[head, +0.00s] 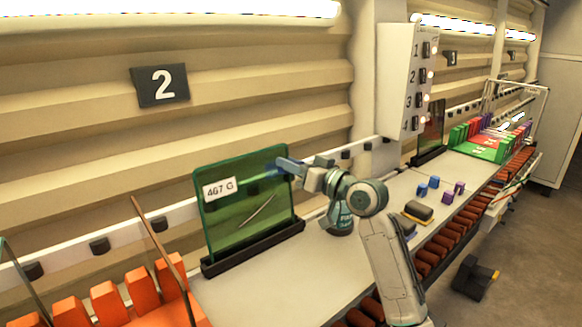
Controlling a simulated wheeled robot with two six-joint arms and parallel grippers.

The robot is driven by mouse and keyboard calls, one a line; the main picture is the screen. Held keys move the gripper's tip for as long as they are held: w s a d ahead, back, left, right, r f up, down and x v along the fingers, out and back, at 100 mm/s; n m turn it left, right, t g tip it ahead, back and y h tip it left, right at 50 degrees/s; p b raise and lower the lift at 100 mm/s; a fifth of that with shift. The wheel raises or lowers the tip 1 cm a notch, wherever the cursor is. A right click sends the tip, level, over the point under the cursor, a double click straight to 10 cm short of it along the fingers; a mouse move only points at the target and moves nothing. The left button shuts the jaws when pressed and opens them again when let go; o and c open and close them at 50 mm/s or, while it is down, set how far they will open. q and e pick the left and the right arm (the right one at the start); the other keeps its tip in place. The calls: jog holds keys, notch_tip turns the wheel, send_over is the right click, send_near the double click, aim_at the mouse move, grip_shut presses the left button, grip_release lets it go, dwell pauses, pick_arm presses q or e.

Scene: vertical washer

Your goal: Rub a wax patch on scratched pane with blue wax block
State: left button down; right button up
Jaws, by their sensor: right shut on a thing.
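The scratched pane (225,222) is a green glass sheet standing upright in a dark slotted base (255,249), with a white label reading "467 G" at its upper left. A pale diagonal scratch (258,211) shows on its lower right part. My right gripper (283,166) is at the pane's upper right, above the scratch. It is shut on the blue wax block (274,170), which is small and mostly hidden by the fingers. The block seems to be at the glass; I cannot tell whether it touches. My left gripper is out of view.
A teal bottle (341,222) stands behind my right arm. A dark block on a yellowish base (418,211) and small blue and purple blocks (434,182) lie to the right. Orange slotted supports (108,300) hold thin panes at the lower left. A switch box (405,80) hangs above.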

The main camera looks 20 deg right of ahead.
aim_at(266, 164)
jog(key=shift+s+a+r+p, duration=0.1)
jog(key=shift+s+a+p, duration=0.15)
jog(key=shift+a, duration=0.3)
jog(key=shift+s+a+p, duration=0.1)
jog(key=shift+a+p, duration=0.1)
jog(key=shift+a, duration=0.3)
jog(key=shift+s+a, duration=0.3)
jog(key=shift+a, duration=0.55)
jog(key=shift+p+v, duration=0.55)
jog(key=shift+v, duration=0.2)
jog(key=shift+s+d+r+p, duration=0.1)
jog(key=shift+s+d+p, duration=0.1)
jog(key=shift+s, duration=0.45)
jog(key=shift+s+d+r+p, duration=0.1)
jog(key=shift+s+d, duration=0.1)
jog(key=shift+s, duration=0.5)
jog(key=shift+s+d+r+p, duration=0.1)
jog(key=shift+s+d, duration=0.1)
jog(key=shift+s, duration=0.45)
jog(key=shift+s, duration=0.1)
jog(key=s, duration=0.1)
jog(key=s+d+p, duration=0.1)
jog(key=shift+s+r, duration=0.25)
jog(key=shift+s, duration=0.1)
